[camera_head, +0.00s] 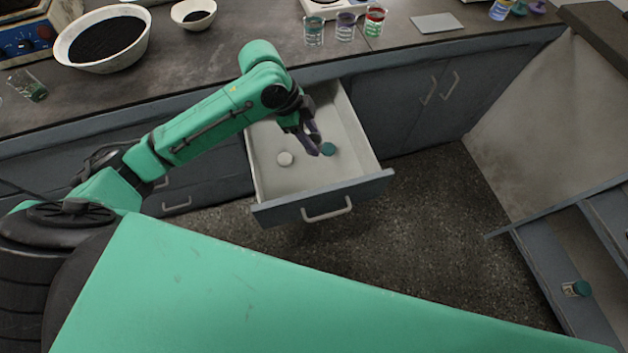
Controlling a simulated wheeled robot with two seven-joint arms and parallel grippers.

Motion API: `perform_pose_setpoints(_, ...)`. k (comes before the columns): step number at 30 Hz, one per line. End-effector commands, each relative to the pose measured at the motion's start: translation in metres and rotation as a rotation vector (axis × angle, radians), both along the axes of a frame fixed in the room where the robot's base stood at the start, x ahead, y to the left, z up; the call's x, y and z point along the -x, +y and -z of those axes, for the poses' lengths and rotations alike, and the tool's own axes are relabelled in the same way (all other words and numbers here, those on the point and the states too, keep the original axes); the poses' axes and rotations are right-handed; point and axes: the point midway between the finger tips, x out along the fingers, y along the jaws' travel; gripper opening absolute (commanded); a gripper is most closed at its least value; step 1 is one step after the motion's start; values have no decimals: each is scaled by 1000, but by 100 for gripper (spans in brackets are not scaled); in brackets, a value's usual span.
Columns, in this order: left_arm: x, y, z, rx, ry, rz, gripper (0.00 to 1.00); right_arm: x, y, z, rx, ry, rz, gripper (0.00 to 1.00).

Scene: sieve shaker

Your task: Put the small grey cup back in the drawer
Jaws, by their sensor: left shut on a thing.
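The open drawer (354,183) juts out below the bench, in the middle of the picture. My left gripper (318,146) reaches down inside it from above. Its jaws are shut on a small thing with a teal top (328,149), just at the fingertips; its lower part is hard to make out. A small pale grey round thing (285,158), perhaps the small grey cup, rests on the drawer floor to the left, apart from the gripper. My right gripper is not in view.
The drawer's front and side walls surround the gripper. A second open drawer (540,277) at lower right holds a teal-lidded jar (580,288). On the bench stand a large bowl (66,48) of black grains, a smaller bowl (178,14) and several beakers.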

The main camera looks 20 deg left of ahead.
Motion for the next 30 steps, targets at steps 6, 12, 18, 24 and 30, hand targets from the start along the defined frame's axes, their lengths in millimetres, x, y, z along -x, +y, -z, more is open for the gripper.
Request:
perform_pose_setpoints(6, 2, 0, 76, -2, 7, -3, 0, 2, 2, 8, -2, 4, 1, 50)
perform_pose_setpoints(12, 1, 0, 127, -2, 1, -4, 0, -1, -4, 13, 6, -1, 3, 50)
perform_pose_setpoints(18, 1, 0, 163, -2, 2, -4, 0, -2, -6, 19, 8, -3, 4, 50)
perform_pose_setpoints(24, 1, 0, 176, -2, -1, -3, 0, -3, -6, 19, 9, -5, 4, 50)
perform_pose_setpoints(30, 1, 0, 176, -3, 1, -3, 77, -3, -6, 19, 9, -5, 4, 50)
